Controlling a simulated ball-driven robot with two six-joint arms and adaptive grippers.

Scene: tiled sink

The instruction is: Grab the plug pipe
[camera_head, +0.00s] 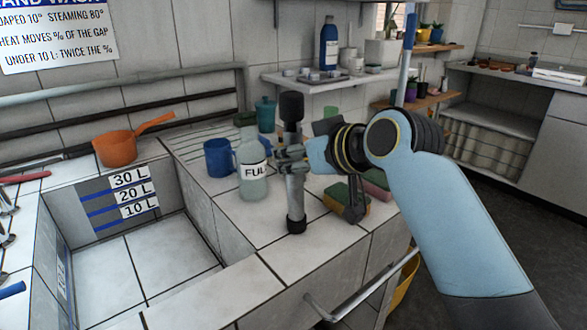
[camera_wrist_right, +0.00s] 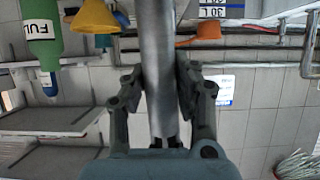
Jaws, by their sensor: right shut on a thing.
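The plug pipe (camera_head: 296,190) is a grey metal tube with a black cap at each end. It stands upright over the tiled counter beside the sink; I cannot tell whether its lower end touches the tiles. My right gripper (camera_head: 291,155) comes in from the right and is shut around the pipe's middle. The right wrist view, which is upside down, shows the pipe (camera_wrist_right: 158,50) between the two fingers (camera_wrist_right: 160,88). My left gripper is not in view.
The bottle marked FUL (camera_head: 253,182) and a blue mug (camera_head: 218,158) stand just left of the pipe. Sponges (camera_head: 346,200) lie to its right. The tiled basin (camera_head: 140,260) is at left, with an orange pan (camera_head: 116,149) behind. A metal rail (camera_head: 350,300) runs along the counter's front.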

